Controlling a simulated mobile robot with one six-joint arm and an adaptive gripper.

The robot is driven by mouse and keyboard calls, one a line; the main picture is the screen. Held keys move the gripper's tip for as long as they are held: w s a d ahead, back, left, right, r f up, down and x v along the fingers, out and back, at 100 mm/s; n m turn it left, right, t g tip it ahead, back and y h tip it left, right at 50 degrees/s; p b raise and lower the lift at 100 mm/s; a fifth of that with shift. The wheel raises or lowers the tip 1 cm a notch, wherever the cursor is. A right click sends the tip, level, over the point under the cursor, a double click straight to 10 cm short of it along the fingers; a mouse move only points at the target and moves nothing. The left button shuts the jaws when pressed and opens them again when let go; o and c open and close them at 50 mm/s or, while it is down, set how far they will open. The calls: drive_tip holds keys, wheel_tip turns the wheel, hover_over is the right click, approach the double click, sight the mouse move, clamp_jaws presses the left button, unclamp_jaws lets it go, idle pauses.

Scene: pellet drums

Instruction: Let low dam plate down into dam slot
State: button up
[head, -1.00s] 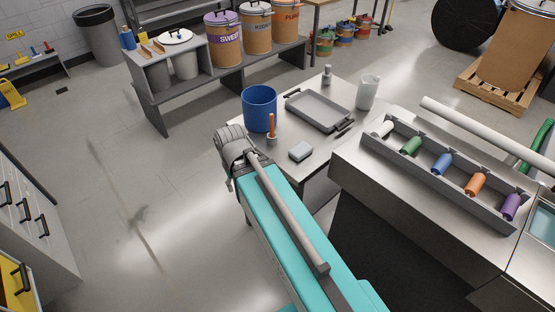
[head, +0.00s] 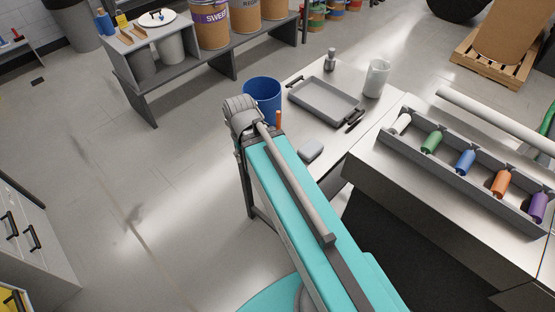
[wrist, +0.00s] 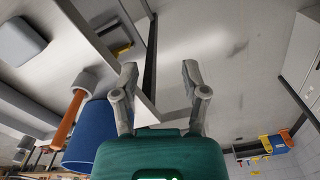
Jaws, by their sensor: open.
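I cannot pick out a low dam plate or a dam slot in either view. My gripper (wrist: 160,72) shows in the wrist view with its two fingers apart and nothing between them. Beyond the fingers are a bench edge and the grey floor. In the head view my arm reaches towards the steel bench (head: 307,86), and my gripper is hidden there. A blue tub (head: 263,92) and the top of an orange-handled tool (head: 278,118) are beside the arm's end. In the wrist view the blue tub (wrist: 92,138) and the tool's orange handle (wrist: 66,125) are left of the fingers.
On the bench are a grey tray (head: 325,101), a white jug (head: 376,78) and a small grey block (head: 311,150). A shelf with drums (head: 213,27) is at the back. The floor at left is clear.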

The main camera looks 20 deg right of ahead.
drive_tip(key=shift+a, duration=0.1)
drive_tip(key=shift+f, duration=0.1)
drive_tip(key=w+d+f+n+h+b, duration=0.2)
drive_tip(key=w+d+f+b, duration=0.1)
drive_tip(key=f+b, duration=0.55)
drive_tip(key=w+d+f+n+t+h+b, duration=0.1)
drive_tip(key=w+d+f+n+h+b, duration=0.15)
drive_tip(key=f+b, duration=0.65)
drive_tip(key=w+d+f+n+h+b, duration=0.2)
drive_tip(key=f+b, duration=0.5)
drive_tip(key=b, duration=0.3)
drive_tip(key=w+d+f+n+t+h+b, duration=0.2)
drive_tip(key=w+f+n+h+b, duration=0.3)
drive_tip(key=b, duration=1.1)
drive_tip(key=w+d+f+n+t+h+b, duration=0.2)
drive_tip(key=w+f+n+h+b, duration=0.3)
drive_tip(key=w+f+n+b, duration=0.4)
wheel_tip(320, 180, down, 2)
drive_tip(key=n+t+b, duration=0.1)
drive_tip(key=b, duration=0.6)
drive_tip(key=shift+w+n, duration=0.3)
drive_tip(key=shift+n, duration=0.05)
drive_tip(key=shift+f, duration=0.1)
